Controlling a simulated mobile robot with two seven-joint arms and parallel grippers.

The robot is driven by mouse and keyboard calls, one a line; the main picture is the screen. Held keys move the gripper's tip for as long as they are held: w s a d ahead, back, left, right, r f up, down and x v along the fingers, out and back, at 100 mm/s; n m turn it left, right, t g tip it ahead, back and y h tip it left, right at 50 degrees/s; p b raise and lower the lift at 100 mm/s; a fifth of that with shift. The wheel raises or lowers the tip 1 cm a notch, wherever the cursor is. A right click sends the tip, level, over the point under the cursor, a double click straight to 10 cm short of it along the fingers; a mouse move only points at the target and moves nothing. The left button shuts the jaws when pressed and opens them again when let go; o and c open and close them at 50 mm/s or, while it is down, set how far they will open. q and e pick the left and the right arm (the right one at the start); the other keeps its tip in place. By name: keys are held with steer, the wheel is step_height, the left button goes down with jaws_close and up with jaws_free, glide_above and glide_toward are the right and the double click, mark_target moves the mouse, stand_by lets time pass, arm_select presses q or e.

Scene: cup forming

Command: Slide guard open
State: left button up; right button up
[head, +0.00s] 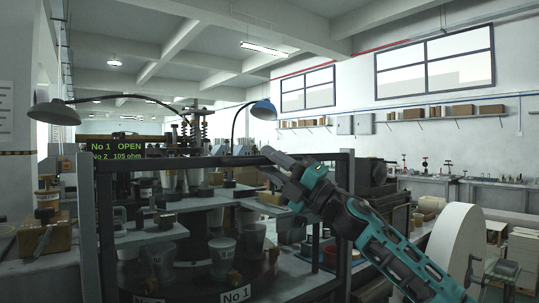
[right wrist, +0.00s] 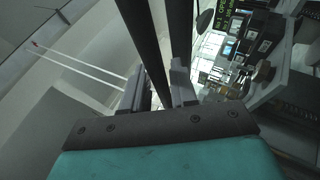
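The guard is a dark-framed clear panel (head: 103,215) in front of the cup-forming machine, with a top bar and upright posts. Cups show through it. My right gripper (head: 268,162) is at the top bar, towards its right end, fingers pointing left and apart. In the right wrist view, the gripper (right wrist: 160,90) has a dark bar (right wrist: 146,45) running between its fingers and a second bar (right wrist: 180,30) passing by the right finger. I cannot tell whether the fingers touch a bar. My left gripper is not in view.
A green display (head: 117,150) reads "No 1 OPEN" and "No 2 105 ohm". Two lamps (head: 55,113) (head: 263,110) arch over the machine. A large white roll (head: 452,250) stands at the right, beside my right arm. A "No 1" label (head: 236,295) is at the front.

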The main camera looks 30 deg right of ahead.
steer(key=shift+w+a+r, duration=0.1)
steer(key=shift+w, duration=0.1)
steer(key=shift+c, duration=0.2)
jaws_close()
